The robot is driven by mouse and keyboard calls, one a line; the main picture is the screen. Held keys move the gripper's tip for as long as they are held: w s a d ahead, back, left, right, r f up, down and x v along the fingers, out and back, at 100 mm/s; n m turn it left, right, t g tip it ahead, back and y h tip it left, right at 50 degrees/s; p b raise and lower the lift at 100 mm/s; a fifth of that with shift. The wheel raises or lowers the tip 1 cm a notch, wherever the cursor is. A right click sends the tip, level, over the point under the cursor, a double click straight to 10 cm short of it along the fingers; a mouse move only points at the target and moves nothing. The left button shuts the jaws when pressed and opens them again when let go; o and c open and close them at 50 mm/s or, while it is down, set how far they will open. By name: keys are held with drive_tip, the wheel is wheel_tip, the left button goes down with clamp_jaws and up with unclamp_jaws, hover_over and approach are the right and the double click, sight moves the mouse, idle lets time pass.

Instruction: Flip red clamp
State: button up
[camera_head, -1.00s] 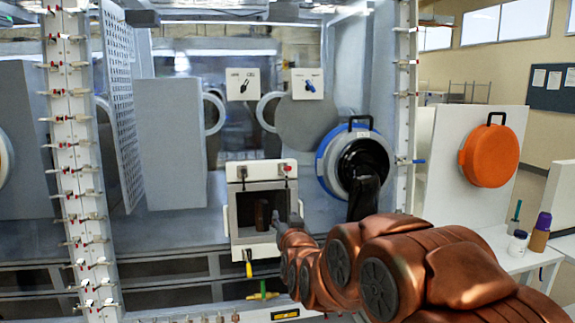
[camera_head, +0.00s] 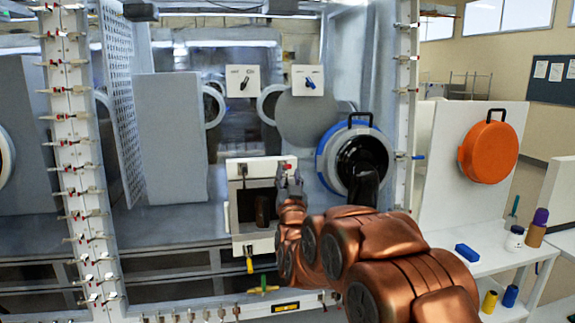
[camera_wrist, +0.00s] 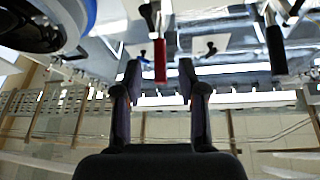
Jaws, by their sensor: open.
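The red clamp (camera_head: 288,166) is a small red handle at the upper right corner of the white box-shaped port on the glovebox front. In the wrist view its red handle (camera_wrist: 160,62) lies centrally, in line with the gap between my fingertips. My gripper (camera_head: 290,178) is at the port's upper right, just below the clamp, and partly covers that corner. In the wrist view my gripper (camera_wrist: 160,76) is open with a finger on each side of the red handle's end. I cannot tell whether either finger touches it.
A black-handled clamp (camera_wrist: 276,48) is at the right in the wrist view. A blue-ringed round port (camera_head: 325,160) stands right of my gripper. A white table (camera_head: 480,240) is at the right.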

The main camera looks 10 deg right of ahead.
sight(287, 166)
drive_tip(key=shift+p+x, duration=0.55)
drive_tip(key=shift+x, duration=1.6)
clamp_jaws()
